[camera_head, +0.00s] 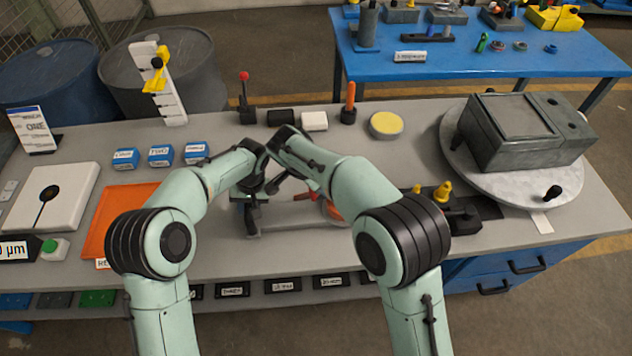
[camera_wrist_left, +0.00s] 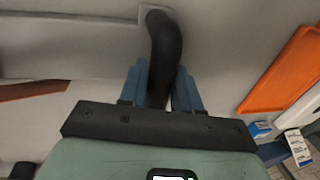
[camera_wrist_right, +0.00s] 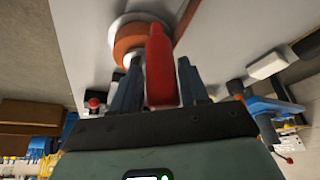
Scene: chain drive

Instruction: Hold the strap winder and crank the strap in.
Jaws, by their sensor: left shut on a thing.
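The strap winder (camera_head: 285,226) lies on the grey bench in front of me, partly hidden by my arms. Its black curved handle (camera_wrist_left: 164,55) stands between the blue fingers of my left gripper (camera_wrist_left: 162,88), which is shut on it. In the head view my left gripper (camera_head: 250,198) is at the winder's left end. The red crank knob (camera_wrist_right: 162,68) is between the fingers of my right gripper (camera_wrist_right: 161,82), which look open around it. The red crank also shows in the head view (camera_head: 304,197). The orange strap roll (camera_wrist_right: 140,38) is just beyond the knob.
An orange mat (camera_head: 118,215) and small blue boxes (camera_head: 160,156) lie left of the winder. A yellow-topped round pot (camera_head: 386,124) stands behind it. A grey machine (camera_head: 520,130) on a round plate stands right. Black fixtures with yellow knobs (camera_head: 443,191) are close to my right arm.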

